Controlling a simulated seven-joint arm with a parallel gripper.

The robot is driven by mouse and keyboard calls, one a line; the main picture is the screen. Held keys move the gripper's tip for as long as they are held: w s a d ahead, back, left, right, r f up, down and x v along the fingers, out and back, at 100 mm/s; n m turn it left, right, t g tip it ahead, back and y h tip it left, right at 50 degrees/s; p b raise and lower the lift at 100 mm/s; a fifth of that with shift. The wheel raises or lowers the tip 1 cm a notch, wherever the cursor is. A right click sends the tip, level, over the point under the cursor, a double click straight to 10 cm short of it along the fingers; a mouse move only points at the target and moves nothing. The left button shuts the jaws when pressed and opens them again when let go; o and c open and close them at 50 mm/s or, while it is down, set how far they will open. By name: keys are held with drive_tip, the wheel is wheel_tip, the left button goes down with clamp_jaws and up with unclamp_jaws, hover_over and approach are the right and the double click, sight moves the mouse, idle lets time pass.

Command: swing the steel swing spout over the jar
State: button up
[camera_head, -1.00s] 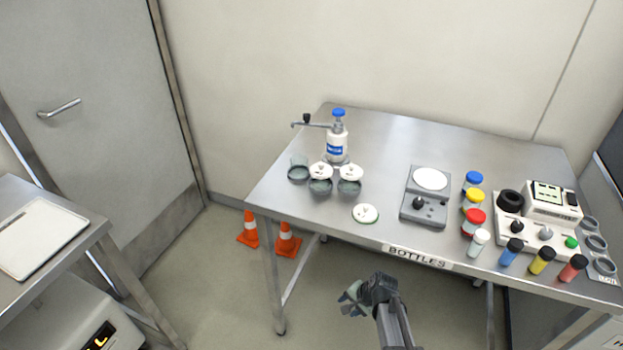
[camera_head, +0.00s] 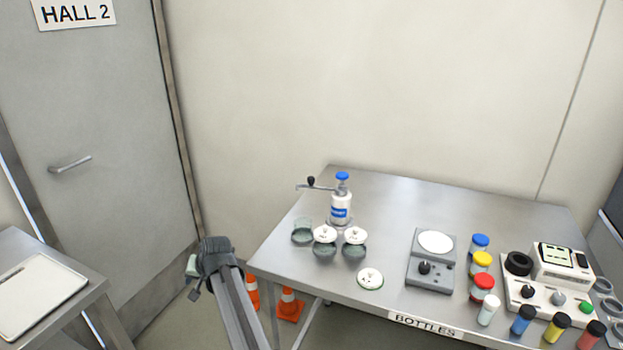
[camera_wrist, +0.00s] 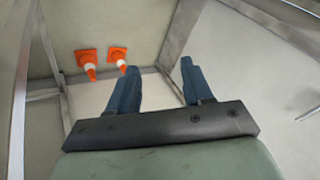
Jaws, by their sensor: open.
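The steel swing spout (camera_head: 316,187) sticks out to the left from the top of a white dispenser bottle (camera_head: 341,208) with a blue cap, at the back left of the steel table. A black knob stands on the spout. An open glass jar (camera_head: 302,232) stands in front and to the left of the bottle, below and near the spout's tip. My gripper (camera_head: 191,279) is left of the table's edge, apart from spout and jar. In the wrist view my gripper (camera_wrist: 158,85) is open and empty, its blue-grey fingers above the floor.
Two jars with white perforated lids (camera_head: 325,234) stand close right of the open jar. A loose white lid (camera_head: 370,279) lies in front. A grey scale (camera_head: 433,262), coloured-cap bottles (camera_head: 481,264) and a control box (camera_head: 550,290) fill the right. Orange cones (camera_head: 289,304) stand on the floor.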

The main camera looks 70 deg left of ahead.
drive_tip(key=a+r+n+t, duration=0.1)
drive_tip(key=a+r+n, duration=0.1)
drive_tip(key=a+r, duration=0.4)
wheel_tip(320, 180, up, 31)
drive_tip(key=m+t+h, duration=0.3)
drive_tip(key=m+h, duration=0.2)
drive_tip(key=m, duration=0.5)
hover_over(311, 177)
wheel_tip(311, 177, down, 14)
drive_tip(key=shift+d+r, duration=0.1)
drive_tip(key=shift+d, duration=0.05)
clamp_jaws()
